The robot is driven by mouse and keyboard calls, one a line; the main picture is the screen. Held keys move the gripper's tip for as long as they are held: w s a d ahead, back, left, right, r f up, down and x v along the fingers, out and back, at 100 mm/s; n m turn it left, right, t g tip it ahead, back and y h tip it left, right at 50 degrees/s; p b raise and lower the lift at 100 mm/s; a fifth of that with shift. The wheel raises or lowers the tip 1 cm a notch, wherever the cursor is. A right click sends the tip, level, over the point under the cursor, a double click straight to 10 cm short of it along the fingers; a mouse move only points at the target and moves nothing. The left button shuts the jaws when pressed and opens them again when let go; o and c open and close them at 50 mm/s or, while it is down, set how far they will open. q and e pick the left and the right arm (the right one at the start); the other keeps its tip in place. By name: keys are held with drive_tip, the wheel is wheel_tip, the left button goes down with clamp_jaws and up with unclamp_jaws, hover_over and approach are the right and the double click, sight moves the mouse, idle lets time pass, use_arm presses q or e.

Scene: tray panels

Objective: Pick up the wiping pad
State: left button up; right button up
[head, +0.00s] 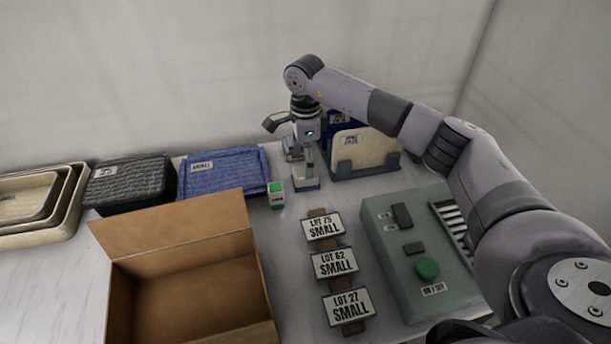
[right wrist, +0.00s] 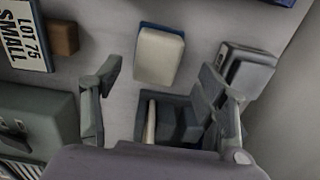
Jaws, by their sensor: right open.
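The wiping pad (right wrist: 158,55) shows in the right wrist view as a cream block with a blue layer along its far edge. It lies on the table, just beyond my fingertips. In the head view the pad (head: 307,182) is partly hidden below my right gripper (head: 300,150). My right gripper is open and empty; its two fingers (right wrist: 160,80) stand wide apart in the right wrist view, and the pad is not between them. My left gripper is not in view.
A dark stand (head: 366,168) holding a cream panel is close to the right gripper. A green-and-white box (head: 276,196) stands left of the pad. LOT signs (head: 334,264), a control box (head: 412,290), an open carton (head: 190,300) and baskets (head: 130,186) occupy the table.

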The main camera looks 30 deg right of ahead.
wheel_tip(320, 180, down, 5)
drive_tip(key=shift+s+r+p, duration=0.15)
drive_tip(key=shift+p, duration=0.3)
drive_tip(key=c, duration=1.3)
drive_tip(key=shift+o, duration=0.2)
drive_tip(key=shift+r, duration=0.15)
wheel_tip(320, 180, up, 20)
drive_tip(key=b, duration=0.1)
drive_tip(key=shift+b, duration=0.35)
